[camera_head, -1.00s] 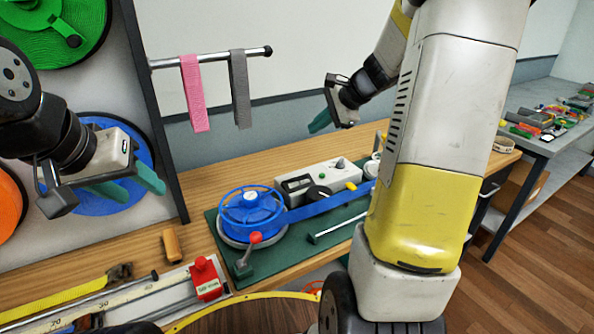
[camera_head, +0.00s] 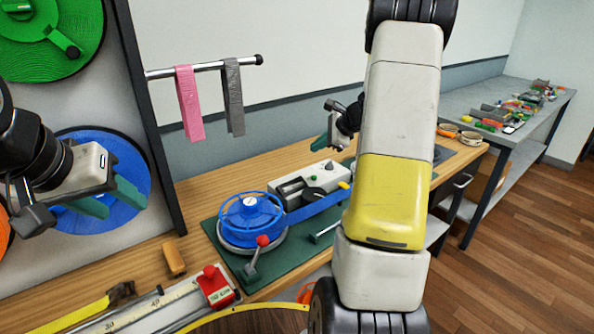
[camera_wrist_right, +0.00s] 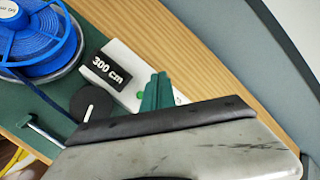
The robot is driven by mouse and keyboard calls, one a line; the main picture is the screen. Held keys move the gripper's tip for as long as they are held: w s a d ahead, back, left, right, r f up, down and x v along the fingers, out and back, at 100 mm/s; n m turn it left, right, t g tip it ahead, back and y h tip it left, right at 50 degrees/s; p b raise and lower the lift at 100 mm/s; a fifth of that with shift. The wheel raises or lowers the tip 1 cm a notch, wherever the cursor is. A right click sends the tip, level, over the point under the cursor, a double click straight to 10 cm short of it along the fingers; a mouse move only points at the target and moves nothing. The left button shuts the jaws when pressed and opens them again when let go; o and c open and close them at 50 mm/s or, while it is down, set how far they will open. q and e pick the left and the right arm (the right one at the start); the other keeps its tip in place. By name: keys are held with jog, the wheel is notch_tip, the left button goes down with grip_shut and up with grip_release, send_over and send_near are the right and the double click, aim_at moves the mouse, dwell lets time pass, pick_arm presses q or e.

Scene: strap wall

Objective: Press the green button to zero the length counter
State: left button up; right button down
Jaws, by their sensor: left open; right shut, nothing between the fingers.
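The length counter (camera_wrist_right: 107,67) is a white box on the bench with a dark display reading "300 cm" in the right wrist view. The same box (camera_head: 325,170) shows in the head view behind the blue spool. A small green spot (camera_wrist_right: 140,95), which looks like the green button, is beside the display, just left of my right fingertips. My right gripper (camera_wrist_right: 157,88) is shut and empty, its teal fingers over the box; I cannot tell whether they touch it. It also shows in the head view (camera_head: 320,144). My left gripper (camera_head: 112,203) is open and empty before the wall reels.
A blue strap spool (camera_head: 251,216) and a red-knobbed lever (camera_head: 258,256) stand on the green mat (camera_head: 290,262). A black knob (camera_wrist_right: 88,103) is near the display. Pink (camera_head: 189,103) and grey (camera_head: 233,97) straps hang from a rod. My right arm hides part of the bench.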

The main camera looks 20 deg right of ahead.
jog(key=shift+f, duration=3.85)
jog(key=shift+f, duration=0.1)
jog(key=shift+f, duration=0.3)
jog(key=shift+f, duration=0.55)
jog(key=shift+r, duration=0.95)
jog(key=shift+r, duration=2.5)
